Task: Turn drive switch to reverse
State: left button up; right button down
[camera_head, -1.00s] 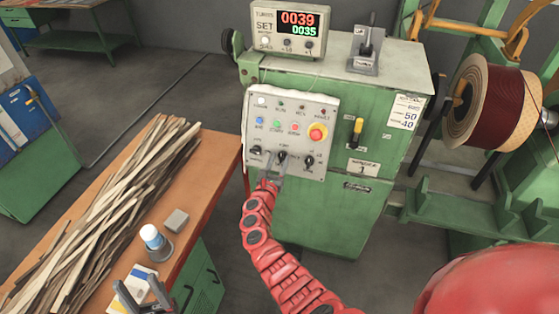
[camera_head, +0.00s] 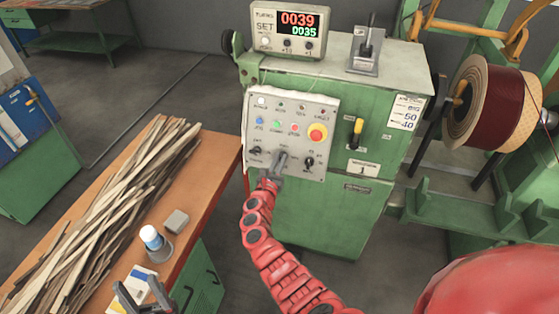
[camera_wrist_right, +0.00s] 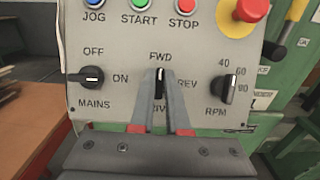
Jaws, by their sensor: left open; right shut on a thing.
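The control panel (camera_head: 290,133) is on the front of the green machine. The drive switch (camera_wrist_right: 160,84) is a black knob between the FWD label above and the REV label to its right; its handle stands about upright, toward FWD. My right gripper (camera_wrist_right: 160,82) is shut on the drive switch, one finger on each side, partly hiding the DRIVE label below. In the head view my right gripper (camera_head: 281,160) covers the knob. My left gripper (camera_head: 147,298) is open and empty at the bottom, over the front of the wooden table.
The mains switch (camera_wrist_right: 92,78) is left of the drive switch, pointing to ON. The RPM knob (camera_wrist_right: 227,90) is close on the right. The red emergency button (camera_head: 317,132) and coloured buttons are above. Wood strips (camera_head: 105,210) cover the table (camera_head: 215,165) at left.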

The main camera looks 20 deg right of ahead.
jog(key=shift+f, duration=0.1)
jog(key=shift+s+f+m+g+h+b, duration=0.1)
jog(key=shift+m+g+h+b, duration=0.2)
jog(key=shift+m+g+b, duration=1.9)
jog(key=shift+w+r+m+g+h+b, duration=0.1)
jog(key=shift+m+g+h+b, duration=0.25)
jog(key=shift+m+b, duration=3.7)
jog(key=shift+s+f+m+g+h+b, duration=0.2)
jog(key=shift+m+g+b, duration=1.45)
jog(key=shift+m, duration=2.6)
jog(key=shift+w+r+t+b, duration=0.1)
jog(key=shift+t+b, duration=0.25)
jog(key=shift+t, duration=0.05)
jog(key=c, duration=0.9)
grip_release()
jog(key=shift+r, duration=0.1)
jog(key=b+v, duration=0.1)
jog(key=v, duration=1.6)
jog(key=shift+b, duration=0.3)
